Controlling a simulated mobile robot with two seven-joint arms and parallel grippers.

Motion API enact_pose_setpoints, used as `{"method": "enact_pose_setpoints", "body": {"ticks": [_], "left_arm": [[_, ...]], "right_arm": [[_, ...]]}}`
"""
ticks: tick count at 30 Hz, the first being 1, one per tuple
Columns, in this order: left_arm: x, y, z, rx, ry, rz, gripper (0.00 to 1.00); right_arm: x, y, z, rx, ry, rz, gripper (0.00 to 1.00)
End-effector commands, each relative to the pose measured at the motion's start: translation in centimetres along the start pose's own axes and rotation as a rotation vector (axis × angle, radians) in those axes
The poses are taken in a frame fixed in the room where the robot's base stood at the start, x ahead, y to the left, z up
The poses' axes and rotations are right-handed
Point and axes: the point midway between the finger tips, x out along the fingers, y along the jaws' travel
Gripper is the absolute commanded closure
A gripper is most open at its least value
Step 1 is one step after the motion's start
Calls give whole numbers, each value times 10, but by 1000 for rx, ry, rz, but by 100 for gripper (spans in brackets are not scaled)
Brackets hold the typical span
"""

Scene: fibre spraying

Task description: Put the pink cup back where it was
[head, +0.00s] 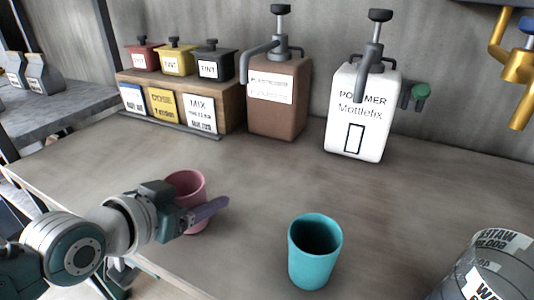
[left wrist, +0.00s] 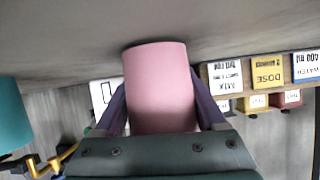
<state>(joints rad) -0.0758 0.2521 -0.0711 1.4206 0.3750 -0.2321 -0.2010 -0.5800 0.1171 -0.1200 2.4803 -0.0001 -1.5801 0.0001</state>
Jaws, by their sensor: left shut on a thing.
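The pink cup (head: 186,184) stands upright at the left front of the counter (head: 250,187). My left gripper (head: 190,212) reaches in from the left and is shut around its side. In the left wrist view the pink cup (left wrist: 160,88) fills the gap between the two dark purple fingers (left wrist: 160,108). Part of the cup is hidden behind the gripper in the head view. I cannot tell whether its base touches the counter. My right gripper is not in view.
A teal cup (head: 314,252) stands to the right. A brown pump container (head: 278,100) and a white Polymer pump container (head: 361,112) stand at the back, beside a wooden box (head: 232,98) with labelled tubs. A bucket (head: 490,268) is at the lower right. The middle counter is clear.

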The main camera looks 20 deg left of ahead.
Motion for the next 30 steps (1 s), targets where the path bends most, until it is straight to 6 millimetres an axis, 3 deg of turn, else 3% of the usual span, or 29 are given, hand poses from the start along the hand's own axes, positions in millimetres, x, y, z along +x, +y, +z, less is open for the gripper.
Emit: {"method": "enact_pose_setpoints", "body": {"ticks": [11, 12, 18, 26, 30], "left_arm": [[2, 0, 4, 0, 0, 0, 85], [2, 0, 3, 0, 0, 0, 24], [2, 0, 3, 0, 0, 0, 1], [1, 0, 2, 0, 1, 0, 0], [-10, 0, -1, -1, -1, 0, 0]], "right_arm": [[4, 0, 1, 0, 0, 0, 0], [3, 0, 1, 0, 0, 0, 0], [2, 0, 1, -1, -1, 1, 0], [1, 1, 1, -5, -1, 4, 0], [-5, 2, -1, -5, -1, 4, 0]]}}
